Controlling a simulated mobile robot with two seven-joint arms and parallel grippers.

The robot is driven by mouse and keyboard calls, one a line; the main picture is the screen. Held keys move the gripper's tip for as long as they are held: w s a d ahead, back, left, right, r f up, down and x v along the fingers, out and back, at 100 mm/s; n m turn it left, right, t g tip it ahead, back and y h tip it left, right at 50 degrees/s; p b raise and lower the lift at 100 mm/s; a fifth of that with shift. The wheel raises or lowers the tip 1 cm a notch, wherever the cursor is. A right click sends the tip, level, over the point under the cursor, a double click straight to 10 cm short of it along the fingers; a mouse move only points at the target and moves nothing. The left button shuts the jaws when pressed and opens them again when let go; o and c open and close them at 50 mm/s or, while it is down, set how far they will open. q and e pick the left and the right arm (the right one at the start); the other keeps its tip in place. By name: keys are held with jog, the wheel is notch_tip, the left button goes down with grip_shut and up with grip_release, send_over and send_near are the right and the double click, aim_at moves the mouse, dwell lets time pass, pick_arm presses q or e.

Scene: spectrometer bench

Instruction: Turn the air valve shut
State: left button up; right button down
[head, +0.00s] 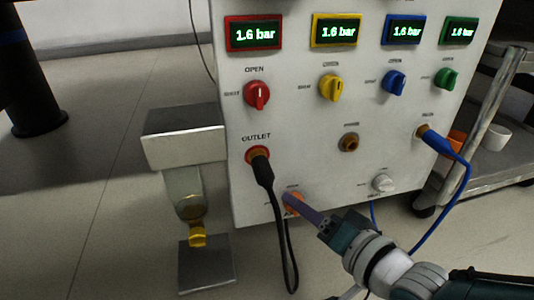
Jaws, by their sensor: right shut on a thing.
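A white panel (310,120) carries red (257,94), yellow (331,88), blue (394,83) and green (445,78) valve knobs. OPEN is printed above the red knob, whose white mark points up. Displays above the knobs read 1.6 bar. Low on the panel is an orange round knob (293,211), its label too small to read. My right gripper (292,200) comes from the lower right and is shut on this orange knob; its fingers hide much of it. A small white knob (383,183) sits to its right. My left gripper is not in view.
A black cable (279,215) hangs from the OUTLET socket close left of my right gripper. A blue plug and hose (464,180) loop down at right. A metal stand with a glass bowl (186,190) is at left, a shelf cart (490,155) at right.

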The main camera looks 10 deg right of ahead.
jog(key=shift+r, duration=0.1)
jog(key=n+h, duration=0.2)
jog(key=n, duration=0.1)
jog(key=n+h+p, duration=0.1)
jog(key=n+h, duration=0.2)
jog(key=n, duration=0.1)
jog(key=a+n+h, duration=0.1)
jog(key=n+h, duration=0.1)
jog(key=n, duration=0.1)
jog(key=shift+a+r+n+p, duration=0.1)
jog(key=shift+n+p, duration=0.3)
dwell(0.4)
dwell(0.4)
jog(key=shift+c, duration=2.2)
grip_release()
